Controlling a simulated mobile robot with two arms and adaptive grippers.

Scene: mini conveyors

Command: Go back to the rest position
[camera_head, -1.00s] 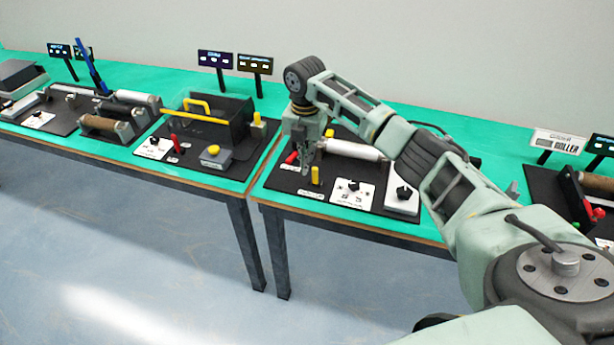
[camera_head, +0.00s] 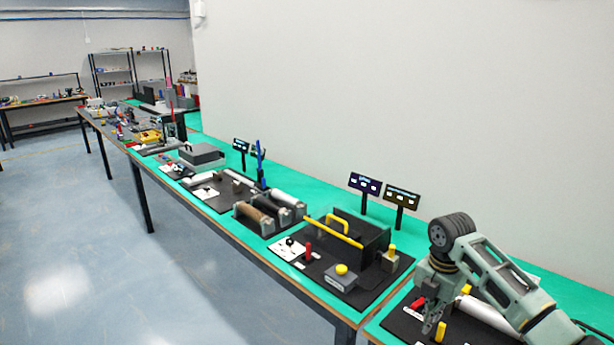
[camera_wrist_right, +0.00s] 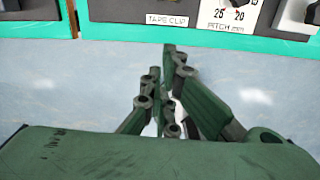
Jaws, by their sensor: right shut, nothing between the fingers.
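My right gripper (camera_head: 428,322) shows at the lower right of the head view, pointing down over the front part of a black machine board (camera_head: 398,325) on the green table. Its fingers are together with nothing between them. In the right wrist view the closed fingers (camera_wrist_right: 168,95) show in front of the blue floor, just off the table's front edge in that picture. A red knob (camera_head: 418,303) and a yellow post (camera_head: 440,331) stand close to the gripper in the head view. My left gripper is not in view.
A machine with a yellow handle (camera_head: 335,232) and a roller machine (camera_head: 268,212) stand left along the green table (camera_head: 310,198). Small signs (camera_head: 402,196) rise behind them. A label plate (camera_wrist_right: 180,20) lies near the table edge in the wrist view. The floor (camera_head: 75,235) is clear.

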